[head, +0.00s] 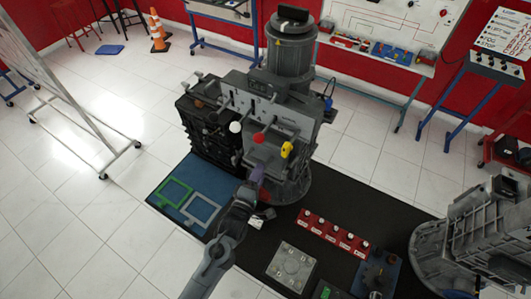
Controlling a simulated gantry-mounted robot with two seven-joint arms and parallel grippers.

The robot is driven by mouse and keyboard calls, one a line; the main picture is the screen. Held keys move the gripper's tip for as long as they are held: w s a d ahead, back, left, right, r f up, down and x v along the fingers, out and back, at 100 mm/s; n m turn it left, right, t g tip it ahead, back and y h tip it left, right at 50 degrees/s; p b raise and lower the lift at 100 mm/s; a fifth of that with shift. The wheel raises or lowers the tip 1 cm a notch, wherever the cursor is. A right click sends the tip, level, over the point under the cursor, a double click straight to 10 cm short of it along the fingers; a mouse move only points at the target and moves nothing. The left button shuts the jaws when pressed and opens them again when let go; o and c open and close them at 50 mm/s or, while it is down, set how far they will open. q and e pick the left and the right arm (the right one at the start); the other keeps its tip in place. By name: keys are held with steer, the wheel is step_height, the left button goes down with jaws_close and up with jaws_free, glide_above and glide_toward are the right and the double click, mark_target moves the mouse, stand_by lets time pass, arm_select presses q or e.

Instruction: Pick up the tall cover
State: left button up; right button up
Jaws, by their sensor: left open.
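No part is plainly marked as the tall cover. A tall grey cylinder (290,55) with a dark cap stands upright on top of the engine trainer (255,105) and may be it, but I cannot tell. My left gripper (258,196) is open at the lower front of the engine trainer, well below the cylinder. A purple part (257,173) shows right by its fingers; whether they touch is too small to tell. My right gripper is not in view.
Red, white and yellow knobs stick out of the engine's front. A black mat holds a blue tray (158,199) with green and grey frames, a red block with several knobs (333,235) and a grey plate (291,267). Another grey machine (470,240) stands at right.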

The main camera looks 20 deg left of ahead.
mark_target(268, 153)
arm_select(q)
steer(key=w+p, duration=0.1)
steer(key=w, duration=0.3)
steer(key=shift+d, duration=0.1)
steer(key=shift+w, duration=0.5)
steer(key=shift+c, duration=0.3)
jaws_close()
stand_by(0.5)
steer(key=shift+r, duration=0.1)
